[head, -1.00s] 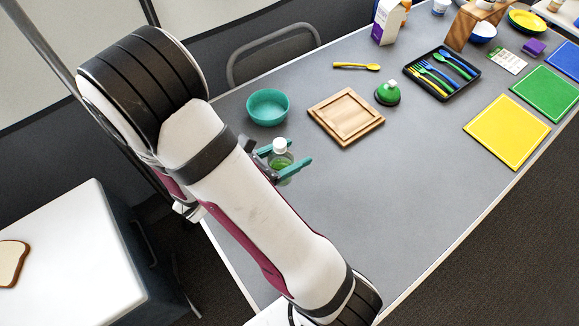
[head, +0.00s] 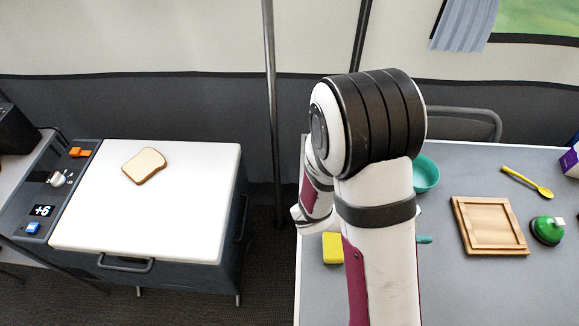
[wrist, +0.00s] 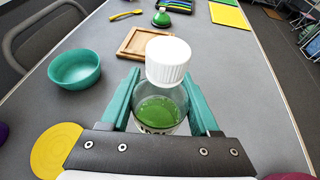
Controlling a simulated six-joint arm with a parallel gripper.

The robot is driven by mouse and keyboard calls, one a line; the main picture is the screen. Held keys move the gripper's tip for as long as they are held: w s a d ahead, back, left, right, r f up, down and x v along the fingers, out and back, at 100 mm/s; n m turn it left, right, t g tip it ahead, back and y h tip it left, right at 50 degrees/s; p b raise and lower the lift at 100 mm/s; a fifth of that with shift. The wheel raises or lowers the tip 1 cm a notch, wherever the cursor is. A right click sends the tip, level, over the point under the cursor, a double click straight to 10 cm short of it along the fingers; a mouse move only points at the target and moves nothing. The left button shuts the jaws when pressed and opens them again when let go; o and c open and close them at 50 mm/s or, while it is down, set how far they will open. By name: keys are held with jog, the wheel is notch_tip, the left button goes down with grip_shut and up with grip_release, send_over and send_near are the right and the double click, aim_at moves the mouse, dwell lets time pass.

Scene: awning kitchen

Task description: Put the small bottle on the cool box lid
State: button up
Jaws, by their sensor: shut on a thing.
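The small bottle (wrist: 163,100) is clear with green contents and a white cap. It stands upright between the teal fingers of my gripper (wrist: 160,103) in the wrist view, and the gripper is shut on it. In the head view my arm hides the bottle; only a teal fingertip (head: 424,240) shows beside the arm. The cool box lid (head: 190,200) is white and flat, at the left in the head view, well to the left of my arm. A slice of bread (head: 144,166) lies on its upper left part.
Around my arm on the grey table are a teal bowl (head: 426,174), a wooden board (head: 488,226), a green bell-like thing (head: 547,230), a yellow spoon (head: 527,182) and a yellow sponge (head: 333,248). A pole (head: 271,100) stands behind. The lid's middle and right are clear.

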jog(key=w+a+n+t+y, duration=0.5)
jog(key=w+a, duration=0.4)
jog(key=a, duration=0.4)
jog(key=w+a+n+t+y, duration=0.3)
jog(key=w+a+n+t, duration=0.3)
jog(key=w+a, duration=0.55)
jog(key=s+a+n+y, duration=0.1)
jog(key=a+n+y, duration=0.6)
jog(key=a, duration=1.1)
jog(key=a+f, duration=0.3)
jog(key=s+a+f, duration=0.1)
jog(key=a+f, duration=0.2)
jog(key=a, duration=0.1)
jog(key=s+a+f, duration=0.1)
jog(key=a+f, duration=0.2)
jog(key=a, duration=0.1)
jog(key=shift+s+a+f, duration=0.1)
jog(key=shift+a+f, duration=0.1)
jog(key=shift+f, duration=0.45)
jog(key=o, duration=1.4)
jog(key=shift+f, duration=0.15)
jog(key=shift+o, duration=0.2)
